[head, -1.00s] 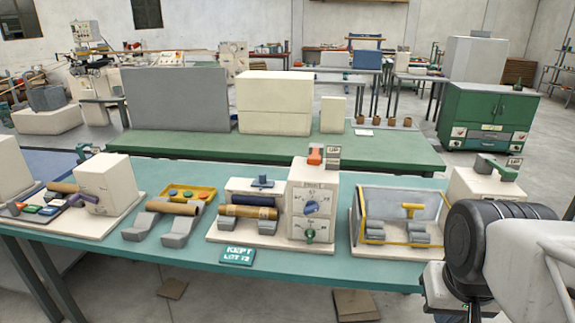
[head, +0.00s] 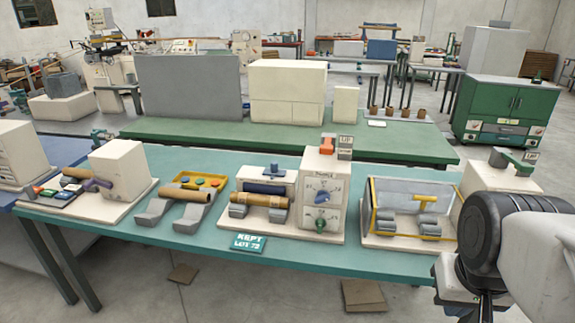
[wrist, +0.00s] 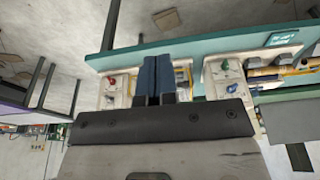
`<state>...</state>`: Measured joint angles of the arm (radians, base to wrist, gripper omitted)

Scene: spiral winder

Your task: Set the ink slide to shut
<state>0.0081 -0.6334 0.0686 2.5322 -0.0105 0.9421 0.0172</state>
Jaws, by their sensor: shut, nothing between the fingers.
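No part is labelled as the ink slide that I can read. The middle machine (head: 317,202) has a blue T-shaped piece (head: 271,171) on its low left block, and a blue dial (head: 323,198) and green knob (head: 320,224) on its tall white face. The dial and knob also show in the wrist view, where the green knob (wrist: 225,66) is right of my fingers. My gripper (wrist: 157,62) is shut and empty, apart from the machines. In the head view my dark wrist is at the lower right; the fingertips cannot be made out.
A yellow-framed clear guard (head: 412,208) stands right of the middle machine, near my arm. A roll on grey cradles (head: 184,200) and another white machine (head: 119,170) stand left. A "KEPT LOT 72" sign (head: 248,243) is at the teal table's (head: 190,243) front edge.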

